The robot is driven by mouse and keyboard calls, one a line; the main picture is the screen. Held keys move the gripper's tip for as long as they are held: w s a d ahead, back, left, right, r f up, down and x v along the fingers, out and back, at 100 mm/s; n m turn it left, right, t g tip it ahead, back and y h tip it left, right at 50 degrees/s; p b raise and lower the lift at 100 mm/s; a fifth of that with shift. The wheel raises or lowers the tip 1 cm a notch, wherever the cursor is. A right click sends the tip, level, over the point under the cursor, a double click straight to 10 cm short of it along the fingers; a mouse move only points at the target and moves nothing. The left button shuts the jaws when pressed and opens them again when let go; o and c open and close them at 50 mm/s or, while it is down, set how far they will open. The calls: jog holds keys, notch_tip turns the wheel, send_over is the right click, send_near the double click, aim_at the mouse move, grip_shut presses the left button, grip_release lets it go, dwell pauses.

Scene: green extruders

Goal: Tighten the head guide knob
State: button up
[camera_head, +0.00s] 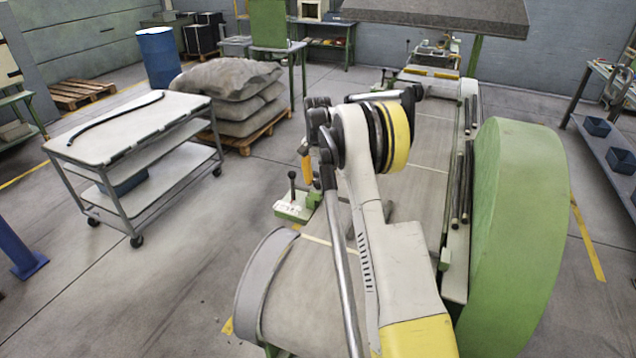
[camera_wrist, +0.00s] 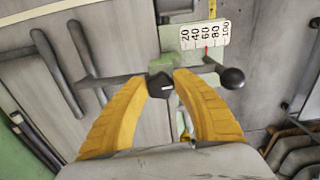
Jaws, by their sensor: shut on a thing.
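The black head guide knob (camera_wrist: 159,85), with a short white mark, sits between my yellow fingertips in the wrist view. My gripper (camera_wrist: 162,82) is shut on it. A thin dark bar ending in a black ball (camera_wrist: 232,78) runs out to the right of the knob. A white scale plate (camera_wrist: 205,34), numbered 20 to 100, is just beyond it, with a red pointer near 60. In the head view my gripper (camera_head: 305,166) shows as a yellow patch over the machine's left side, and my arm hides most of the knob area.
A green block with a black-topped lever (camera_head: 294,203) is below my gripper in the head view. Dark handles (camera_wrist: 58,72) stand at the left in the wrist view. A big green drum (camera_head: 520,220) is at the right. A white cart (camera_head: 130,130) and stacked sacks (camera_head: 235,95) are at the left.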

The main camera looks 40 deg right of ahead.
aim_at(318, 181)
jog(key=shift+m, duration=0.4)
jog(key=o, duration=1.2)
notch_tip(318, 181, up, 12)
